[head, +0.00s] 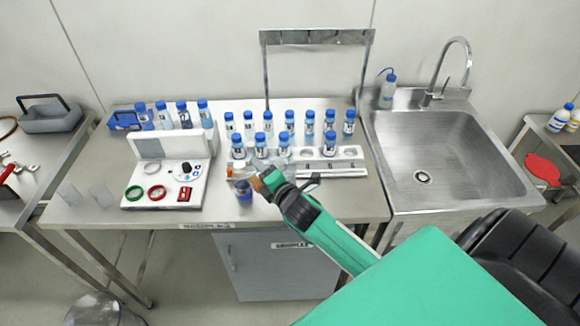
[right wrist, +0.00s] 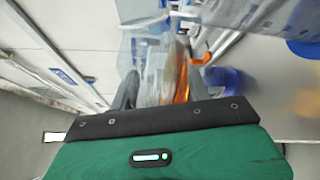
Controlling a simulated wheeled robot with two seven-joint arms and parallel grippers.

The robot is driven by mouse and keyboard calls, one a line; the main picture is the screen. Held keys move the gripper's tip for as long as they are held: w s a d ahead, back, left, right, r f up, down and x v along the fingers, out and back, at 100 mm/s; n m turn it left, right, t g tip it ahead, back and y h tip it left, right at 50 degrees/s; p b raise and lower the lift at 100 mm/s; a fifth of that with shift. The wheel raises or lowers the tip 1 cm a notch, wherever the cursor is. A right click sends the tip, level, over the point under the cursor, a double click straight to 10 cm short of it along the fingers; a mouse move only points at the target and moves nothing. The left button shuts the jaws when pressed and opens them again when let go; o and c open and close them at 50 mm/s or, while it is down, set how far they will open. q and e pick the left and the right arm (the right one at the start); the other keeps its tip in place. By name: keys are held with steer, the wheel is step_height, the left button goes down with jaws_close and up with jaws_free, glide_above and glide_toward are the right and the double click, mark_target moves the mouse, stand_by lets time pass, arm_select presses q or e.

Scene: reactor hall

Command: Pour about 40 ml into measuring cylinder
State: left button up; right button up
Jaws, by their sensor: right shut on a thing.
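My right gripper (head: 256,180) is over the front of the steel bench, right of the white panel device. In the right wrist view its fingers (right wrist: 160,88) are shut on a clear vessel (right wrist: 148,45). The view is blurred, and I cannot tell whether it is a measuring cylinder or how much it contains. Orange shows at or behind its right side. A blue-capped bottle (head: 244,190) stands just left of and below the gripper; its blue part also shows in the wrist view (right wrist: 222,80). Two clear cups (head: 70,193) stand at the bench's left end. My left gripper is out of view.
Several blue-capped bottles stand in and behind a white rack (head: 345,163), close behind the gripper. More stand behind the white panel device (head: 150,187). A sink (head: 440,160) with a tap and wash bottle (head: 388,92) is at right. The bench's right front is clear.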

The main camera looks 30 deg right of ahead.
steer(key=shift+r+m+p, duration=0.4)
steer(key=shift+r+p, duration=0.2)
steer(key=shift+r, duration=0.05)
steer(key=shift+r+m+p, duration=0.2)
steer(key=shift+m+p, duration=0.2)
steer(key=shift+p, duration=0.25)
steer(key=shift+r+m+y+p, duration=0.3)
steer(key=shift+r+m+p, duration=0.3)
steer(key=shift+p, duration=0.8)
steer(key=shift+s+a, duration=0.1)
steer(key=shift+a, duration=0.3)
steer(key=shift+a, duration=0.2)
steer(key=shift+a, duration=0.1)
steer(key=shift+r+m+p, duration=0.3)
steer(key=shift+m+p, duration=0.2)
steer(key=shift+p, duration=0.5)
stand_by(0.7)
